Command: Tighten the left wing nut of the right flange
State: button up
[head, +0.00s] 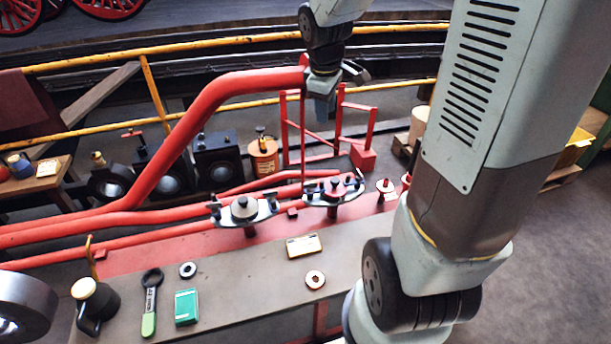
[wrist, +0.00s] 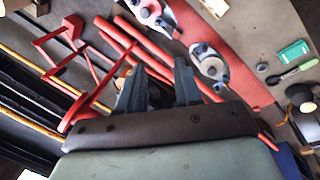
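The right flange (head: 336,198) is a pale plate on the bench with a red centre and dark wing nuts at its two ends. Its left wing nut (head: 308,187) stands on the end facing the other flange. In the wrist view the right flange (wrist: 150,12) is at the top, partly cut off by the frame edge. The left flange (head: 243,210) has a grey centre and shows in the wrist view too (wrist: 209,64). My gripper (head: 321,118) hangs above and behind the right flange. In the wrist view its fingers (wrist: 160,85) are apart, with nothing held between them.
Thick red pipes (head: 200,110) run left of the gripper, one rising beside it. The bench (head: 250,280) holds a wrench (head: 150,300), a green box (head: 187,306), rings and a yellow-white box (head: 303,245). A red frame (head: 345,125) stands behind.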

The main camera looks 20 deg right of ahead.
jog(key=w+f+n+g, duration=0.1)
jog(key=w+f+n, duration=0.4)
jog(key=f, duration=0.4)
jog(key=n+g+y, duration=0.1)
jog(key=n, duration=0.1)
send_over(310, 183)
notch_tip(310, 183, down, 8)
notch_tip(310, 183, down, 14)
jog(key=shift+w+f, duration=0.1)
jog(key=shift+f, duration=0.1)
jog(key=shift+c, duration=0.4)
grip_shut()
jog(key=shift+a, duration=0.15)
